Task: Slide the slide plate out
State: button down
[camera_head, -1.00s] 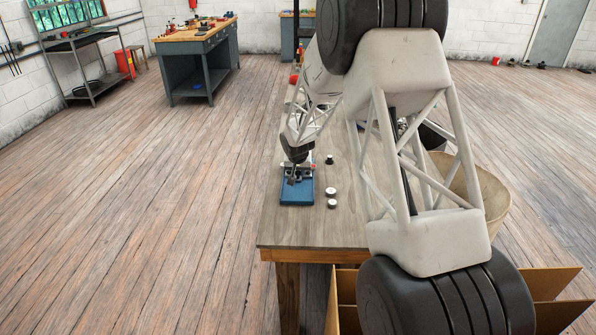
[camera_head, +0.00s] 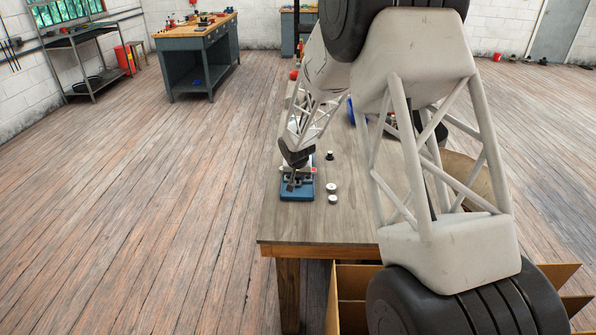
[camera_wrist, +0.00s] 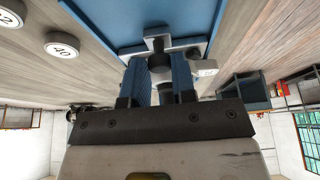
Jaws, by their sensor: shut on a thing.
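The blue base (camera_head: 298,195) lies on the near part of the wooden bench, and fills the top of the wrist view (camera_wrist: 135,12). The slide plate, a pale grey slotted piece (camera_wrist: 186,43), sits against the blue base, around a dark round post (camera_wrist: 157,45). My gripper (camera_head: 291,184) is over the base with its fingers pointing down. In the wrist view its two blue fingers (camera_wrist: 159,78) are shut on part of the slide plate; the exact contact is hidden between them. A small white marked block (camera_wrist: 207,68) is beside the right finger.
The bench top (camera_head: 305,225) is clear in front. An open cardboard box (camera_head: 345,285) is below the bench's right side.

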jog(key=shift+s, duration=3)
jog(key=c, duration=0.9)
grip_release()
jog(key=shift+c, duration=0.2)
jog(key=shift+r, duration=0.15)
jog(key=v, duration=0.7)
jog(key=shift+r, duration=0.2)
jog(key=shift+s, duration=0.15)
